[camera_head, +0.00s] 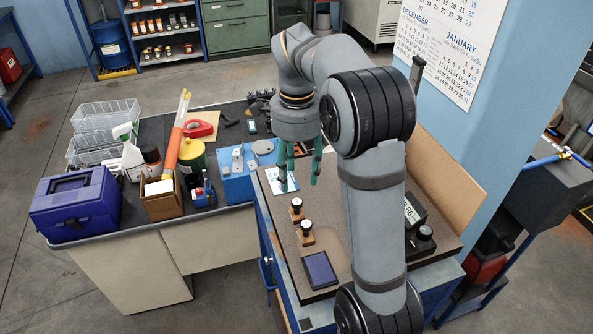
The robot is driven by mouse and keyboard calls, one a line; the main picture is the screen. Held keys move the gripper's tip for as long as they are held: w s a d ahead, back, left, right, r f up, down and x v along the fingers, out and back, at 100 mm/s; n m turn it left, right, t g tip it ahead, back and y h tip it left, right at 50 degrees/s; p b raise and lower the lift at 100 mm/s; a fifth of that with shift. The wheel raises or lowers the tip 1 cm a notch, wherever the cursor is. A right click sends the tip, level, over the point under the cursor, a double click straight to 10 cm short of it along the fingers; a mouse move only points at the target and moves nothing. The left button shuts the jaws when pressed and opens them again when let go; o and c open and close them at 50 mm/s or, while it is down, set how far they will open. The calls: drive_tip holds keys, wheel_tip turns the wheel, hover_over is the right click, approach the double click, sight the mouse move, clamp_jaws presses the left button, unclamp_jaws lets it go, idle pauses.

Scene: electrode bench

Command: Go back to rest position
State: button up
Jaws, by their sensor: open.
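My gripper (300,168) has green fingers that point down over the far left part of the brown bench top (345,240). The fingers are apart, and I see nothing between them. A white and blue sheet (283,180) lies on the bench near the left finger; the gap between them is hard to judge. My grey arm rises from the front right of the bench and bends over it, hiding part of the top.
A dark blue pad (320,269) lies nearer. A display meter (413,211) is right of my arm.

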sight(296, 200)
drive_tip(key=shift+f, duration=0.15)
wheel_tip(296, 200, down, 12)
drive_tip(key=shift+r, duration=0.1)
drive_tip(key=shift+w+r, duration=0.1)
drive_tip(key=shift+r, duration=0.15)
drive_tip(key=shift+w+r+b, duration=0.1)
drive_tip(key=shift+r+b, duration=0.2)
drive_tip(key=shift+r, duration=0.85)
